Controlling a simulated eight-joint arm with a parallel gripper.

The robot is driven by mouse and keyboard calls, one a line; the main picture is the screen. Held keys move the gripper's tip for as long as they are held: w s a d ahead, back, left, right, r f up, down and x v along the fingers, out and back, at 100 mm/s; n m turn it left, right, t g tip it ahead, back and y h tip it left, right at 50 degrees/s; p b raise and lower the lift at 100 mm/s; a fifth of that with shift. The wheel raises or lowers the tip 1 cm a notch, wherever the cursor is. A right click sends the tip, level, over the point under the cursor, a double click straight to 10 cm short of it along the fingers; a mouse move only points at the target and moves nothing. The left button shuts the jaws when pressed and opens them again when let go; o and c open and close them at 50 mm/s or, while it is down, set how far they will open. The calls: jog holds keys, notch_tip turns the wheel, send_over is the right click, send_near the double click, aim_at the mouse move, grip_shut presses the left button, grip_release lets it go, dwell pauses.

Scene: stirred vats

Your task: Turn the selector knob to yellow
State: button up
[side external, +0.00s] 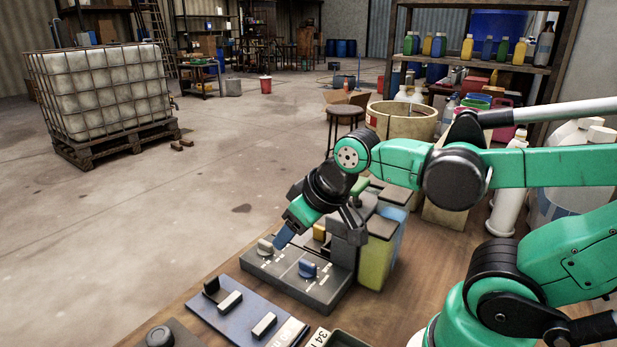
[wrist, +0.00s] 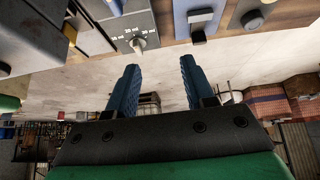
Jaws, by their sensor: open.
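A grey control box (side external: 325,294) on the bench carries two knobs. One is a pale grey knob (side external: 265,246); the other is a blue knob (side external: 307,268) to its right. Small white marks stand by both, too small to read in the side view. In the wrist view the pale knob (wrist: 138,43) has ml marks around it; the blue knob is not clearly visible there. My gripper (side external: 283,238) is above the box, close to the pale knob, with blue fingers. In the wrist view my gripper (wrist: 158,72) is open, with nothing between its fingers.
A yellow-green vat (side external: 375,264) and a blue vat (side external: 400,217) stand right behind the box. A blue panel (side external: 240,315) with pale sliders lies in front of it, beside a round dark knob (side external: 160,337).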

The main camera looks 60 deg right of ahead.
aim_at(311, 264)
jog(key=d+f+g, duration=0.1)
jog(key=g, duration=0.1)
jog(key=d+f+g, duration=0.1)
jog(key=d, duration=0.1)
jog(key=d+f+g, duration=0.1)
jog(key=g, duration=0.1)
jog(key=shift+w+d+f+g, duration=0.15)
jog(key=shift+w+f+g, duration=0.1)
jog(key=shift+g, duration=0.05)
jog(key=shift+d+f+g, duration=0.3)
jog(key=shift+f+g, duration=0.1)
jog(key=shift+s+f, duration=0.1)
jog(key=shift+f, duration=2.7)
grip_shut()
